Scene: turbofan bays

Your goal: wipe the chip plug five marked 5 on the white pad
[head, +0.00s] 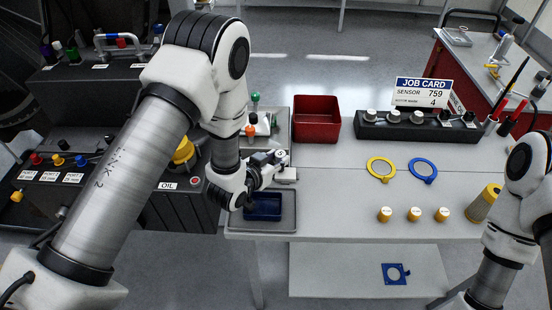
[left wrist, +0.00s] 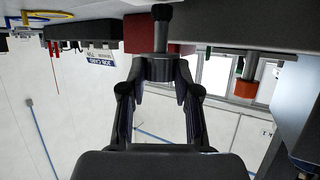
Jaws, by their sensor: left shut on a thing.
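My left gripper (head: 268,166) is shut on the chip plug (head: 280,154), whose pale round end carries a small dark mark that looks like a 5. In the left wrist view the plug (left wrist: 161,30) shows as a dark stem with a wider body between the fingertips of my left gripper (left wrist: 160,78). The white pad (head: 287,175) lies just under and beside the fingertips, partly hidden by them. I cannot tell whether the plug touches the pad. My right gripper is outside the view.
A grey tray with a dark blue bin (head: 263,220) is in front of the gripper. A stand with green and orange knobs (head: 262,125) is behind it. A red bin (head: 317,137) and black socket rail (head: 420,133) stand farther back.

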